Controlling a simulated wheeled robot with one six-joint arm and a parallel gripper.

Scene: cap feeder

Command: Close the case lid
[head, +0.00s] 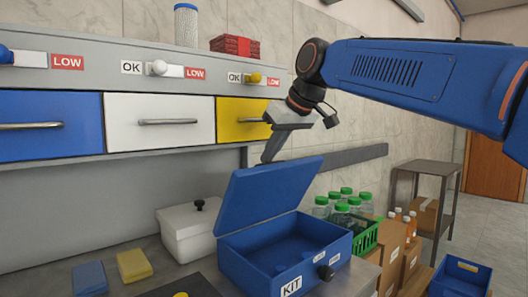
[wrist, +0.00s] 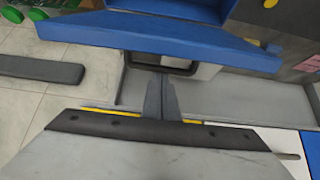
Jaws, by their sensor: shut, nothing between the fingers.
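The blue case (head: 285,262), with a KIT label on its front, stands on the counter. Its blue lid (head: 268,195) is open, raised and leaning back over the left rear. The lid also shows across the top of the wrist view (wrist: 160,42). My gripper (head: 268,158) is by the lid's upper edge in the head view, its fingers pointing down. In the wrist view its fingers (wrist: 161,78) are together and empty, close to the lid's edge. I cannot tell whether they touch it.
A white lidded box (head: 188,235) stands left of the case. Yellow (head: 134,265) and blue (head: 89,278) blocks lie on the counter. Drawers (head: 160,122) are behind at left. A green crate (head: 365,238) with green-capped bottles is at right, beyond the case.

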